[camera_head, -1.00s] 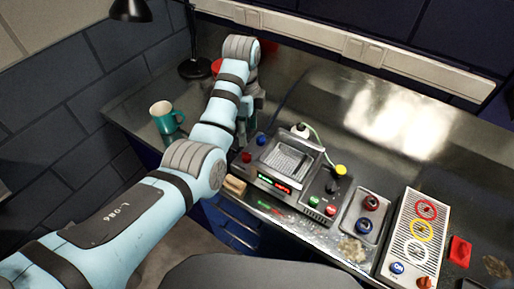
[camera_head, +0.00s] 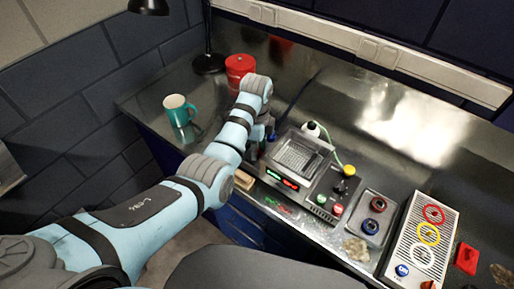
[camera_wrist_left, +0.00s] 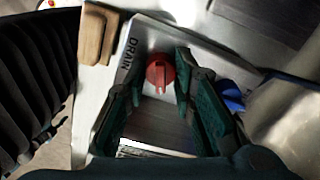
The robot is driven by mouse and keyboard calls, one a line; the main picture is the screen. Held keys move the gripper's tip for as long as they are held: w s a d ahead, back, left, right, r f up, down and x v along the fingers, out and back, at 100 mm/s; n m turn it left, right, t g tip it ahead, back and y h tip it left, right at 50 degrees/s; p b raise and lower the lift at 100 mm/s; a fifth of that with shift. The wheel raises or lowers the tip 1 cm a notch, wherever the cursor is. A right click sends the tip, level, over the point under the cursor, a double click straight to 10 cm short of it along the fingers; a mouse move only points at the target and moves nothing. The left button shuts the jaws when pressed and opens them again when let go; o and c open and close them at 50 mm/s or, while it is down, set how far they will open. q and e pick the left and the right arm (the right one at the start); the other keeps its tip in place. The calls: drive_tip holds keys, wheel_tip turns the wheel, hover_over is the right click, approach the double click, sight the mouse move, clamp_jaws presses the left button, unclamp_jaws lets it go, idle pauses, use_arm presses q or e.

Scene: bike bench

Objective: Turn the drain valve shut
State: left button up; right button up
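The drain valve is a round red knob (camera_wrist_left: 160,73) with a raised grip bar, beside a "DRAIN" label (camera_wrist_left: 129,62) on a metal panel in the left wrist view. The bar runs roughly up and down in that picture. My left gripper (camera_wrist_left: 159,62) is open, with one dark green finger on each side of the knob and a gap visible to both. I cannot tell how deep the fingertips reach. In the head view my left gripper (camera_head: 263,131) is at the left end of the bench device (camera_head: 318,187), and my arm hides the red knob. My right gripper is not in view.
A blue knob (camera_wrist_left: 231,96) lies just right of the right finger, and a wooden block (camera_wrist_left: 97,34) is at upper left. A teal mug (camera_head: 179,113), red tin (camera_head: 239,68) and lamp base (camera_head: 208,63) stand behind. A ring panel (camera_head: 420,246) is at right.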

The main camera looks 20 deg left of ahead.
use_arm(q)
clamp_jaws()
drive_tip(key=n, duration=0.6)
drive_tip(key=shift+f, duration=0.1)
drive_tip(key=n, duration=0.3)
drive_tip(key=shift+n, duration=0.4)
drive_tip(key=shift+s+n, duration=0.1)
drive_tip(key=shift+n, duration=1.6)
